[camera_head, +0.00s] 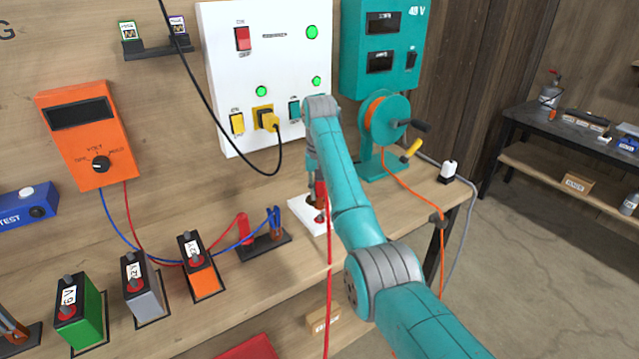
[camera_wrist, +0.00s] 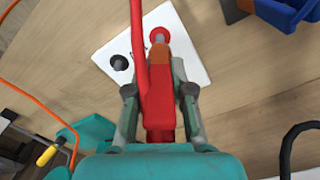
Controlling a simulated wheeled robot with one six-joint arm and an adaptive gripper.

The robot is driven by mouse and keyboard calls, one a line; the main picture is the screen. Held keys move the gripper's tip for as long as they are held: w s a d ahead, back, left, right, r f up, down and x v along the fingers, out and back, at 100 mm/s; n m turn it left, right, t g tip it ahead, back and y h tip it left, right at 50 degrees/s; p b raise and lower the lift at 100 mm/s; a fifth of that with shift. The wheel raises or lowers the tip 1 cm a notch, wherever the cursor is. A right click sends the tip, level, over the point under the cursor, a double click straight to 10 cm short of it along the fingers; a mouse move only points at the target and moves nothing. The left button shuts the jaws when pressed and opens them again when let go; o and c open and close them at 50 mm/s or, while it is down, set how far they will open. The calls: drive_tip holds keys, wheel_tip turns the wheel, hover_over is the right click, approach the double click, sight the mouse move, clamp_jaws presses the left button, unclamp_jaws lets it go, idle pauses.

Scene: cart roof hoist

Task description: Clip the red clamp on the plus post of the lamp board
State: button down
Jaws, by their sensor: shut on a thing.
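The lamp board (camera_wrist: 192,48) is a white square plate with a red post (camera_wrist: 160,34) and a black post (camera_wrist: 119,62). It also shows in the head view (camera_head: 300,206), partly behind my arm. The red clamp (camera_wrist: 159,110) is shut between the fingers of my gripper (camera_wrist: 160,85), with its copper-coloured nose pointing at the red post. The nose overlaps the lower edge of that post in the wrist view; whether it grips the post cannot be told. In the head view my gripper (camera_head: 315,182) is over the board, mostly hidden by my arm.
A red cable (camera_head: 328,285) hangs from the clamp over the bench front. Left of the board is a dark stand (camera_head: 262,247) with red and blue clamps. A teal reel (camera_head: 384,118) stands behind right. Several batteries (camera_head: 202,264) line the bench at left.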

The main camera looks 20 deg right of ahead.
sight(320, 202)
drive_tip(key=shift+f, duration=0.6)
drive_tip(key=shift+s, duration=0.15)
idle(1.0)
drive_tip(key=shift+f, duration=1.6)
drive_tip(key=c, duration=0.9)
unclamp_jaws()
drive_tip(key=shift+c, duration=0.2)
drive_tip(key=shift+r, duration=0.1)
